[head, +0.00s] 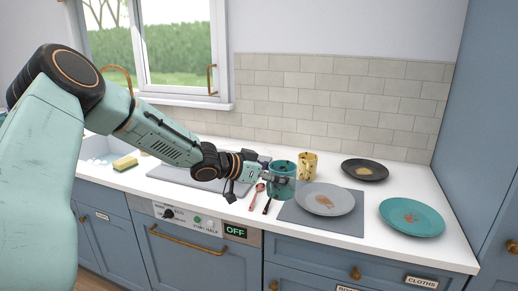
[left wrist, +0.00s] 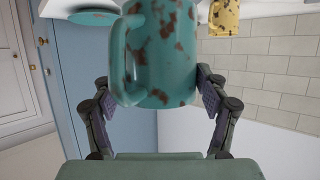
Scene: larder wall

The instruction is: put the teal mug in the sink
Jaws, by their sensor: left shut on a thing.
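The teal mug (head: 284,184), stained with brown patches, is at the middle of the white counter in the head view. It also fills the top middle of the left wrist view (left wrist: 165,50), its handle towards the left. My left gripper (head: 268,180) is shut on the mug, with a finger on either side of it in the left wrist view. I cannot tell whether the mug's base touches the counter. The white sink (head: 92,148) is at the far left of the counter, partly hidden behind my left arm. My right gripper is not in view.
A yellow mug (head: 308,165) stands just behind the teal mug. A grey plate (head: 325,199) lies on a grey mat (head: 310,223) to the right, with a teal plate (head: 411,217) and dark plate (head: 365,170) beyond. Two utensils lie in front. A sponge (head: 125,163) sits near the sink.

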